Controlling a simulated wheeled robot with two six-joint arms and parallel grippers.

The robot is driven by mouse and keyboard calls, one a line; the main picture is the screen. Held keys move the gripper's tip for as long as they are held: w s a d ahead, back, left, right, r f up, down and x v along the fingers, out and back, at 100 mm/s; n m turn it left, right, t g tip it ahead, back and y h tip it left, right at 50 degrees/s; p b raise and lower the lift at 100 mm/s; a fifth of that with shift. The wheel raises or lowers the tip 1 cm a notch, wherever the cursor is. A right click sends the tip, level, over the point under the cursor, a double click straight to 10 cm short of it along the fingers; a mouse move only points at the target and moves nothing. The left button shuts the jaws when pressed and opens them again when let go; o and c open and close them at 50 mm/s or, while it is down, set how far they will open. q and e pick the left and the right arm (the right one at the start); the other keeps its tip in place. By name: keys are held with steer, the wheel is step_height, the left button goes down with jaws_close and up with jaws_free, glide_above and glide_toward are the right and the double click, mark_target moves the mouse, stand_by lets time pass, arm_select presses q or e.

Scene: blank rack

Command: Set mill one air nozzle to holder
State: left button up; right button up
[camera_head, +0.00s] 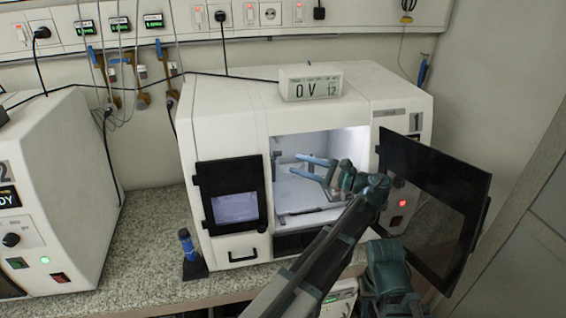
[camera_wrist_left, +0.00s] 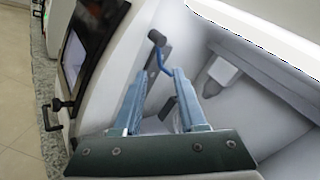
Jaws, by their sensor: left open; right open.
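My left gripper (camera_head: 304,168) reaches into the lit chamber of mill one, its fingers spread and pointing left. In the head view, the nozzle is only a small dark shape (camera_head: 275,157).
Mill one's dark door (camera_head: 435,195) stands open at the right. A display box (camera_head: 310,82) sits on top of the mill. A blue-handled tool in a black stand (camera_head: 187,245) is on the counter. Mill two (camera_head: 60,180) stands at the left.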

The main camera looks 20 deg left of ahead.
mark_target(275, 155)
arm_select(q)
steer(key=a, duration=0.6)
steer(key=shift+w+a, duration=0.15)
steer(key=shift+w, duration=0.2)
jaws_close()
stand_by(1.1)
